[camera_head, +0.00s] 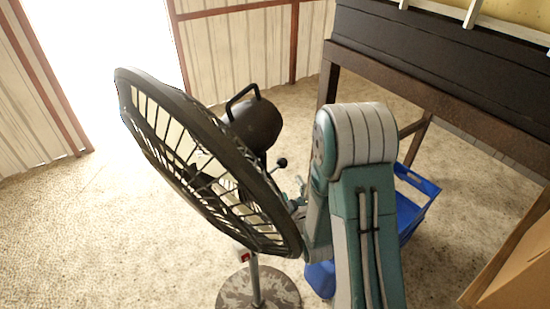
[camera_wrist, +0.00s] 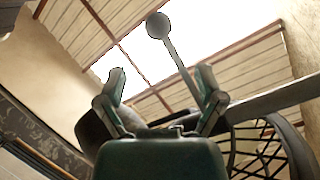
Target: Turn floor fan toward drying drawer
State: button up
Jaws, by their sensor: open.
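The floor fan (camera_head: 205,160) stands on a round base (camera_head: 258,290), its black wire cage facing lower left and its dark motor housing (camera_head: 254,124) with a loop handle behind. A ball knob (camera_head: 281,163) on a thin rod sticks out behind the cage. My gripper (camera_head: 298,190) is beside the rear of the cage, partly hidden by it and by my arm. In the wrist view my gripper (camera_wrist: 161,75) is open. The knob (camera_wrist: 158,25) shows beyond the fingertips, its rod running down close to the right finger; contact is unclear. The cage (camera_wrist: 265,150) is at lower right.
A long black panel on a brown frame (camera_head: 440,50), possibly the drawer unit, stands at upper right. A blue crate (camera_head: 412,205) sits under it, behind my arm. A cardboard-coloured box (camera_head: 520,265) is at lower right. The speckled floor left of the fan is clear.

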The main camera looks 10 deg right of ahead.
aim_at(284, 168)
jog(key=w, duration=1)
jog(key=shift+w+a, duration=0.35)
jog(key=shift+c, duration=0.3)
grip_shut()
